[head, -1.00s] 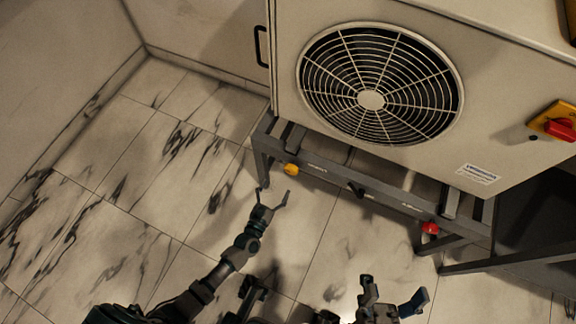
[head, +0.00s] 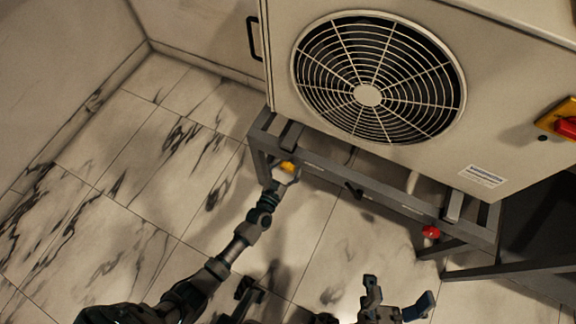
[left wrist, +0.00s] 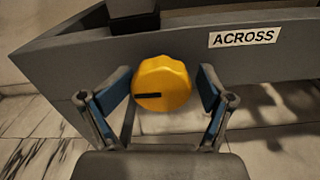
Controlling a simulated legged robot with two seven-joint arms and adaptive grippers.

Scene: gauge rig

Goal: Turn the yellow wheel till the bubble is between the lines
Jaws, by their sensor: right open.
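The yellow wheel (head: 288,166) is on the front rail of the grey frame, near its left end. In the left wrist view the wheel (left wrist: 163,84) has a black mark pointing left. My right gripper (head: 398,298) is open and empty low in the head view, over the floor. No bubble or lines can be made out.
A label reading ACROSS (left wrist: 244,38) is right of the wheel. A black knob (head: 353,190) and a red knob (head: 431,231) are further right along the frame (head: 385,200). The cabinet with a large fan (head: 368,95) stands above. The marble floor (head: 130,190) at left is clear.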

